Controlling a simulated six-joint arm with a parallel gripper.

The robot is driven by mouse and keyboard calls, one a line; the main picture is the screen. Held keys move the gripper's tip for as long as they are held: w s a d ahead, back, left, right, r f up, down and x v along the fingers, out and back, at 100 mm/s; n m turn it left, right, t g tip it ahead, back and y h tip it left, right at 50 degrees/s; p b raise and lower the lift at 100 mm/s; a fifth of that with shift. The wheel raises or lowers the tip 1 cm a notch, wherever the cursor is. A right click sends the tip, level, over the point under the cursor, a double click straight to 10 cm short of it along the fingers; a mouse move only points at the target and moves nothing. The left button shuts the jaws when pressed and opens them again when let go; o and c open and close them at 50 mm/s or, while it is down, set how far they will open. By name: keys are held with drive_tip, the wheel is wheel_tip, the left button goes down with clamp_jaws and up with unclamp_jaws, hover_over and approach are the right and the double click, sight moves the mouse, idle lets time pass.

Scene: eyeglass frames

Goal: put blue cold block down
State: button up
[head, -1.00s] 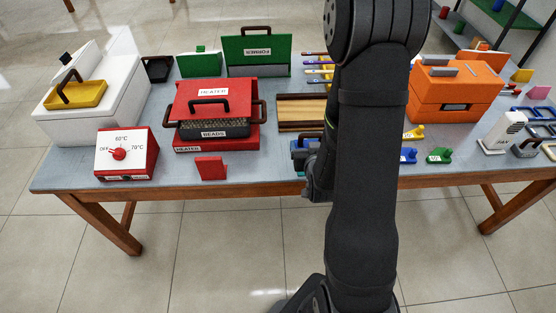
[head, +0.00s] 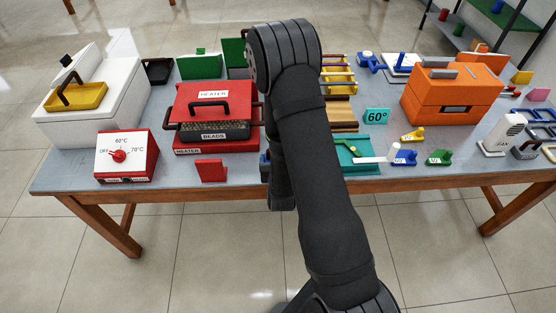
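A small piece of a blue thing (head: 264,168), probably the cold block, shows at the left edge of my arm near the table's front edge. The arm hides the rest, so I cannot tell whether it rests on the table or is held. My wrist (head: 281,187) hangs at the front edge of the table, beside that blue piece. My gripper's fingers are hidden behind the arm.
The red heater (head: 215,147) with its bead tray is left of the arm, with a red stand (head: 211,170) in front. A teal holder (head: 352,152), a 60° sign (head: 376,116) and an orange box (head: 455,90) are to the right.

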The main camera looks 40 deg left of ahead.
drive_tip(key=shift+f, duration=0.3)
drive_tip(key=shift+f, duration=0.15)
drive_tip(key=o, duration=1.1)
drive_tip(key=shift+o, duration=0.2)
drive_tip(key=v, duration=1.7)
drive_tip(key=shift+s+d, duration=0.1)
drive_tip(key=shift+d, duration=0.1)
drive_tip(key=c, duration=1.3)
